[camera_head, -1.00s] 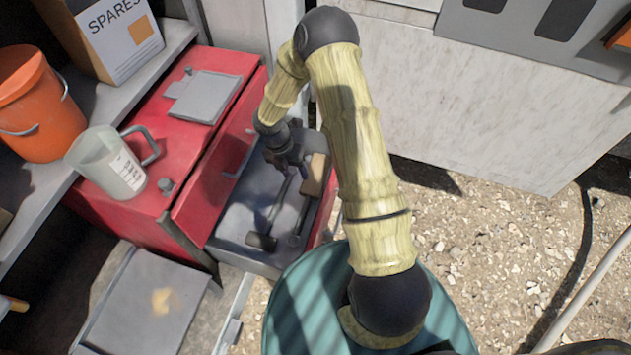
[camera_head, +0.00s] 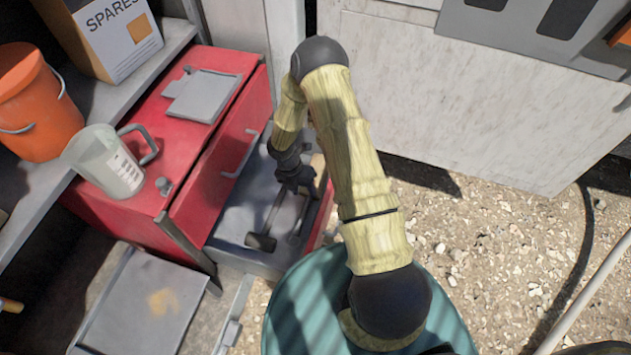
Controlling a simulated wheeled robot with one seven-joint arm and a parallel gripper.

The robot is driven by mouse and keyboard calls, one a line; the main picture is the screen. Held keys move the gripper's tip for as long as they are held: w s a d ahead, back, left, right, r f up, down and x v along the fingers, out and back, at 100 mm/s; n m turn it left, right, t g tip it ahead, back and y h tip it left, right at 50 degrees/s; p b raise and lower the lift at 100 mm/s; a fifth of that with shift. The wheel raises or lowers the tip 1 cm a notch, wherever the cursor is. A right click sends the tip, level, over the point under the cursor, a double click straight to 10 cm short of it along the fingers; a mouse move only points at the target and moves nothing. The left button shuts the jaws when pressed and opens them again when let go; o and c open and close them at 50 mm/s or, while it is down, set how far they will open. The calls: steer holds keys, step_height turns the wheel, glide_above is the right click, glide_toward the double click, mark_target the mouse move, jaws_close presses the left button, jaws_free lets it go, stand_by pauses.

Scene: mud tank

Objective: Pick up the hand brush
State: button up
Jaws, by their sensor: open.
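A tan wooden piece, likely the hand brush (camera_head: 318,164), lies in the open grey drawer (camera_head: 230,222) of a red cabinet. Only a small part of it shows; my gripper and arm hide the rest. My gripper (camera_head: 303,190) is open and points down into the drawer, close beside the tan piece. I cannot tell whether it touches the piece.
A hammer (camera_head: 261,241) and another long metal tool (camera_head: 295,238) lie in the same drawer. The red cabinet (camera_head: 150,165) carries a clear measuring jug (camera_head: 105,165). An orange bucket (camera_head: 38,110) and a spares box (camera_head: 110,35) stand on the shelf. Gravel ground is at right.

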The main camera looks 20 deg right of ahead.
mark_target(307, 199)
steer(key=x, duration=0.4)
steer(key=shift+s+f, duration=0.1)
steer(key=shift+f, duration=0.15)
jaws_close()
steer(key=shift+r, duration=0.1)
step_height(307, 199, up, 18)
steer(key=p, duration=0.2)
stand_by(0.5)
